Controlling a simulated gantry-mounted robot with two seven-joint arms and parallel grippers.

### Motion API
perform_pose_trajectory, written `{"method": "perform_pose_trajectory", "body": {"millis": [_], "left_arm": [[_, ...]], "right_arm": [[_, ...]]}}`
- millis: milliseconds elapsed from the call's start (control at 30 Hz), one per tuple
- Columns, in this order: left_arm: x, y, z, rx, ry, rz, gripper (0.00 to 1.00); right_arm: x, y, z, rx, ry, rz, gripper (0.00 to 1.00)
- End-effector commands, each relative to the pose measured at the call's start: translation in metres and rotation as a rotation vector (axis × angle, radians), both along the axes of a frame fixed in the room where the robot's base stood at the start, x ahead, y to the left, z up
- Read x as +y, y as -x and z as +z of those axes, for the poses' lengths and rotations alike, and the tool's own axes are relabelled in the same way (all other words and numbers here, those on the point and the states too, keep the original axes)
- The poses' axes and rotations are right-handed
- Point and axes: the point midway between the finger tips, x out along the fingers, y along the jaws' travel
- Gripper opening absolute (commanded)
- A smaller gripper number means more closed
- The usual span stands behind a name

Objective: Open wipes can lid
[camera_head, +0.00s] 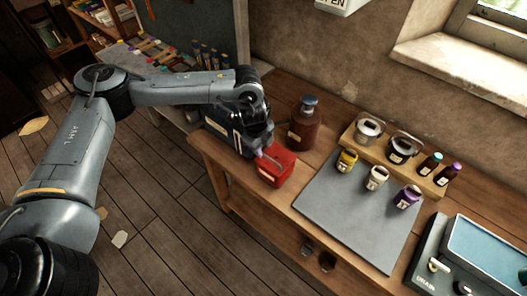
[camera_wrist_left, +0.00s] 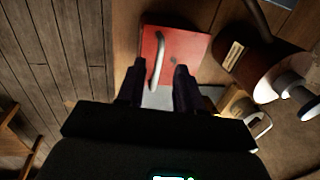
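A red box-shaped can (camera_head: 278,171), the only thing here that looks like the wipes can, stands at the left front edge of the wooden bench. In the left wrist view the red can (camera_wrist_left: 190,48) shows its top with a pale curved handle (camera_wrist_left: 158,58). My left gripper (camera_head: 262,148) is right at the can's top, coming from its far left side. In the wrist view the two dark fingers (camera_wrist_left: 158,72) are apart, with the handle near the left finger; I cannot tell whether they touch. My right gripper is not in view.
A brown bottle (camera_head: 302,128) stands just behind the can. A grey mat (camera_head: 345,222) lies to the right, with several small jars at its back edge before a wooden rack (camera_head: 362,136). A machine with a blue panel (camera_head: 488,250) is at the right. Most of the mat is clear.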

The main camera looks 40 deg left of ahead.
Motion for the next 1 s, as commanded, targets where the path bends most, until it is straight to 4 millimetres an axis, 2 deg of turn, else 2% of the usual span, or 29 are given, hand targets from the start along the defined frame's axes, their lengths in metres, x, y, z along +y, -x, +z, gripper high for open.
{"method": "perform_pose_trajectory", "body": {"millis": [100,300,700,933,1000], "left_arm": [[0.000,-0.003,-0.017,0.002,-0.002,-0.002,0.36],[0.000,-0.007,-0.034,0.000,0.000,-0.001,0.36],[0.000,-0.008,-0.039,0.000,0.000,-0.001,0.36],[0.000,-0.007,-0.039,0.000,0.000,-0.001,0.01],[0.000,-0.007,-0.039,0.000,0.000,-0.001,0.00]], "right_arm": [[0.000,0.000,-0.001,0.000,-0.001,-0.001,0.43],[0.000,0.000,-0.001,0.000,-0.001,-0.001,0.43],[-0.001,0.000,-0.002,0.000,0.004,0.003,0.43],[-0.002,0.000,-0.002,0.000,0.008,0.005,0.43],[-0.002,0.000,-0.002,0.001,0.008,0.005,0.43]]}}
